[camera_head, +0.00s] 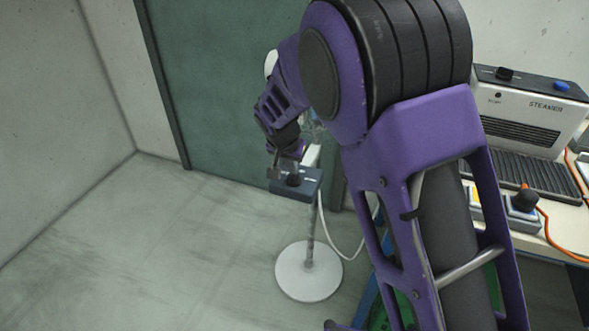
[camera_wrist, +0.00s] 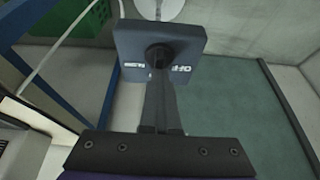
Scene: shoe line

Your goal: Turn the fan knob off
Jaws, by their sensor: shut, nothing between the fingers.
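The fan stands on a pole with a round white base (camera_head: 308,271). Its dark blue-grey control box (camera_head: 311,188) carries a black round knob (camera_head: 293,180). In the wrist view the control box (camera_wrist: 190,42) is at the top centre, with the knob (camera_wrist: 158,54) on its face. White lettering that looks like OFF is right of the knob; more lettering is to the left. My gripper (camera_wrist: 159,76) is shut and empty, its fingertips overlapping the knob's lower edge. I cannot tell whether they touch it. In the head view my gripper (camera_head: 284,166) is right at the box.
A steamer (camera_head: 530,110) stands on the bench at right, with a small control box with a black knob (camera_head: 524,200) and orange cables. A green door (camera_head: 215,90) is behind the fan. A white cable hangs beside the pole. The floor at left is clear.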

